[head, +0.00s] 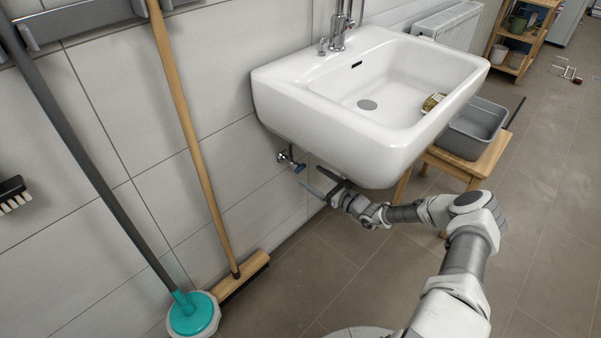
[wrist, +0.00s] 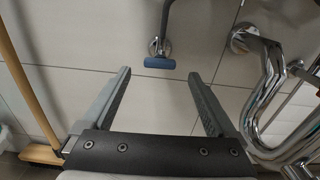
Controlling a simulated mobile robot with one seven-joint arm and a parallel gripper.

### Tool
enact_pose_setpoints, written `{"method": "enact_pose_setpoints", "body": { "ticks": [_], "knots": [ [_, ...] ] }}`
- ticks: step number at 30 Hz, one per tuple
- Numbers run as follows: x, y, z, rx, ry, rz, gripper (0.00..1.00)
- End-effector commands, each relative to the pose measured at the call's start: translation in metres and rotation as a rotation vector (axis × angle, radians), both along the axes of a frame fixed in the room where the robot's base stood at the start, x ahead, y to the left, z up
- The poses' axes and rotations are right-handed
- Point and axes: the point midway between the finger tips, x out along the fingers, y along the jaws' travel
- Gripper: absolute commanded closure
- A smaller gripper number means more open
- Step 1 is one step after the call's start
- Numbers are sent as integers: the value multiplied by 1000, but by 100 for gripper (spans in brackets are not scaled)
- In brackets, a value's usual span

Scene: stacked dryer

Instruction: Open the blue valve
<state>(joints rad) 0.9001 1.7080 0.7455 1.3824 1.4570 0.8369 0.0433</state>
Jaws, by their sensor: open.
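The blue valve (head: 299,168) is a small blue handle on a metal fitting on the tiled wall, below the left side of the sink. In the wrist view the blue valve (wrist: 159,62) lies beyond the fingertips, between them from side to side, with a grey pipe rising from it. My gripper (head: 321,182) is under the sink, just right of and below the valve in the head view. In the wrist view my gripper (wrist: 159,74) has its fingers spread wide with nothing between them. It appears apart from the valve.
The white sink (head: 300,92) hangs over my gripper. Chrome drain pipes (wrist: 268,90) stand right of the fingers. A wooden broom (head: 190,130) and a teal-ended mop (head: 194,312) lean at the left. A wooden stool (head: 485,160) holds a grey tub (head: 472,128) at the right.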

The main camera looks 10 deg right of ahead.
Motion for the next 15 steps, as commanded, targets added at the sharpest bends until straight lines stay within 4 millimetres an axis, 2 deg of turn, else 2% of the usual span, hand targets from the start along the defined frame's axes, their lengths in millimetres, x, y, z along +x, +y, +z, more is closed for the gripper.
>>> {"method": "enact_pose_setpoints", "body": {
  "ticks": [6, 15],
  "knots": [
    [34, 26, -3, 0, -2, 2, 7],
    [53, 39, 0, 1, -1, 1, 7]
  ]
}}
